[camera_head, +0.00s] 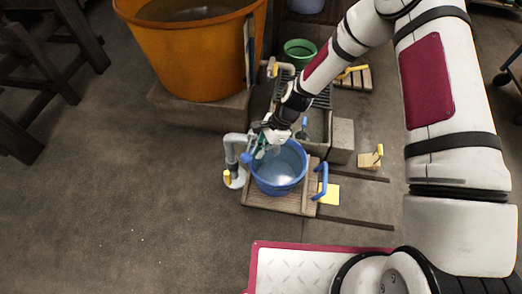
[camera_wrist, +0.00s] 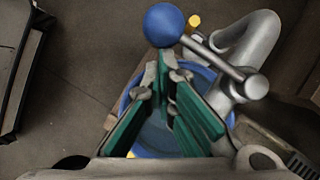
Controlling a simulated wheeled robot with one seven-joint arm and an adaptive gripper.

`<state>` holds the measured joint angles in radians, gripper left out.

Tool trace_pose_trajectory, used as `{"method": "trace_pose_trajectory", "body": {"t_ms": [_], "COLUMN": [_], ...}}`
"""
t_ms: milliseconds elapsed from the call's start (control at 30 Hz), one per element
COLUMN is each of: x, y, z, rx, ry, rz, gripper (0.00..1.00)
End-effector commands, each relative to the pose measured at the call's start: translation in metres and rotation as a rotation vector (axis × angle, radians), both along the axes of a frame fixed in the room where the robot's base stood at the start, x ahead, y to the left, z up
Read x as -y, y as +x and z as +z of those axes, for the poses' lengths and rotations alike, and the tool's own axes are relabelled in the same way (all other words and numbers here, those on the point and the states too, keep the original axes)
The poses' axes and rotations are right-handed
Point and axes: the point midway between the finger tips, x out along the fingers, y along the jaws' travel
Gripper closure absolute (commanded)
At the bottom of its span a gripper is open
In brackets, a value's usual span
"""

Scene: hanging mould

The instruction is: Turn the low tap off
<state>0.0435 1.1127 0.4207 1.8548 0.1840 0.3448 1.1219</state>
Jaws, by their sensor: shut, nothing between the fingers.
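The low tap is a grey bent pipe (camera_head: 232,142) at the left of a blue bucket (camera_head: 279,168). Its lever ends in a blue ball (camera_wrist: 164,25), seen at the top of the wrist view. The lever runs from the ball down right to a joint on the grey pipe (camera_wrist: 256,40). My gripper (camera_head: 262,150) is above the bucket's back-left rim. In the wrist view my gripper's teal fingers (camera_wrist: 164,68) are shut and empty, with their tips just below the ball and lever. I cannot tell whether they touch.
A big orange tub (camera_head: 195,55) stands on a block behind. A green bucket (camera_head: 299,52) is farther back. Open floor lies to the left.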

Motion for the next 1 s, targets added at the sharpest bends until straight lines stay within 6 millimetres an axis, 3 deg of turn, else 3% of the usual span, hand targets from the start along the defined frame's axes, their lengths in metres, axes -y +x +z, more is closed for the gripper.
{"method": "trace_pose_trajectory", "body": {"t_ms": [33,133,333,500,700,1000], "x": [-0.007,-0.002,0.023,0.039,0.054,0.064], "y": [-0.003,-0.001,0.01,0.019,0.027,0.031], "z": [0.001,-0.001,-0.008,0.032,0.064,0.082], "rx": [-0.005,-0.006,-0.001,0.002,0.002,0.0], "ry": [0.01,0.008,0.003,0.001,0.001,0.0], "rz": [0.007,0.006,0.002,0.004,0.004,0.004], "gripper": [1.0,1.0,1.0,1.0,1.0,1.0]}}
